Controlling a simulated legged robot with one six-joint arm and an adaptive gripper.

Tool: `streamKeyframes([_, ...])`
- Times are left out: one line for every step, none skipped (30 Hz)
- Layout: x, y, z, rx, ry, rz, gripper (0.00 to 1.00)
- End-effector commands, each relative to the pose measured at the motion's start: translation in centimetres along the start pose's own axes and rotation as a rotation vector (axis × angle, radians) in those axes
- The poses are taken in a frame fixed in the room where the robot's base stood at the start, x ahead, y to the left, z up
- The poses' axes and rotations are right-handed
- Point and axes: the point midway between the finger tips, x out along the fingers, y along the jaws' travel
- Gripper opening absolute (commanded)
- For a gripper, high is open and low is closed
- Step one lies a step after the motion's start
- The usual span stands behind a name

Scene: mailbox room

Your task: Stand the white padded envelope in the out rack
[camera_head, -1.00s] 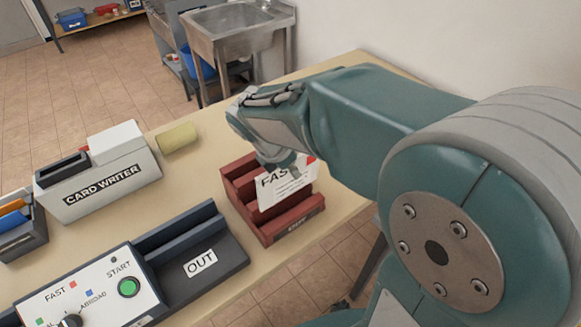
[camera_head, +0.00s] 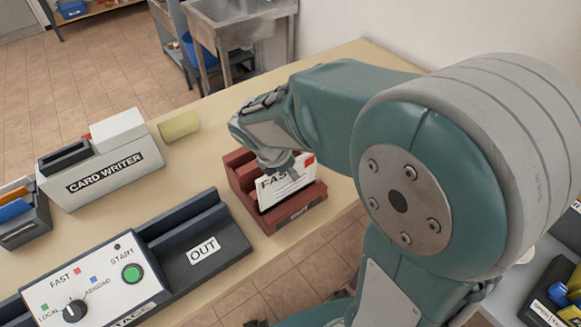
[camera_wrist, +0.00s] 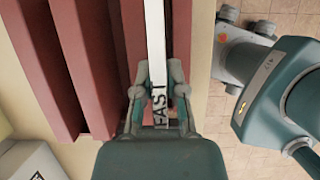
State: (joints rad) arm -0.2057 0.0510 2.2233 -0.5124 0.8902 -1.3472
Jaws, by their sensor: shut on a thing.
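The white envelope (camera_head: 287,184) carries the word FAST and a red corner mark. It stands upright in the front slot of the dark red rack (camera_head: 297,213). My gripper (camera_head: 277,165) is shut on the envelope's top edge, above the rack. In the wrist view the envelope (camera_wrist: 155,35) is edge-on between the two fingers (camera_wrist: 158,92), in line with the rack's slots (camera_wrist: 75,60). The envelope's lower part is hidden by the rack's front wall. The lettering on the rack's front is too small to read.
A grey machine with an OUT tray (camera_head: 215,262) and a green START button (camera_head: 132,273) stands at front left. The table's right edge is close to the rack.

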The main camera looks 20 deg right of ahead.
Motion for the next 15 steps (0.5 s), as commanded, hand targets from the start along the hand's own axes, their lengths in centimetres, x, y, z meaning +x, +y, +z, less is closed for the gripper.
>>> streamKeyframes([0.0,0.0,0.0,0.000,0.000,0.000,0.00])
streamKeyframes([0.0,0.0,0.0,0.000,0.000,0.000,0.00])
streamKeyframes([0.0,0.0,0.0,0.000,0.000,0.000,0.00])
streamKeyframes([0.0,0.0,0.0,0.000,0.000,0.000,0.00])
streamKeyframes([0.0,0.0,0.0,0.000,0.000,0.000,0.00])
streamKeyframes([0.2,0.0,-0.1,0.000,0.000,0.000,0.00])
streamKeyframes([0.3,0.0,-0.1,-0.001,0.000,-0.001,0.00])
streamKeyframes([0.5,0.0,-0.1,-0.001,0.000,-0.001,0.00])
streamKeyframes([0.7,0.0,-0.2,-0.001,0.000,-0.001,0.00])
streamKeyframes([0.9,0.0,-0.3,-0.002,0.000,-0.001,0.00])
streamKeyframes([1.1,0.0,-0.3,-0.002,-0.001,-0.001,0.00])
streamKeyframes([1.3,0.0,-0.4,-0.002,-0.001,-0.001,0.00])
streamKeyframes([1.4,0.0,-0.5,-0.002,-0.001,-0.001,0.00])
streamKeyframes([1.6,0.0,-0.5,-0.001,-0.001,0.000,0.00])
streamKeyframes([1.8,0.0,-0.6,-0.001,0.000,-0.001,0.00])
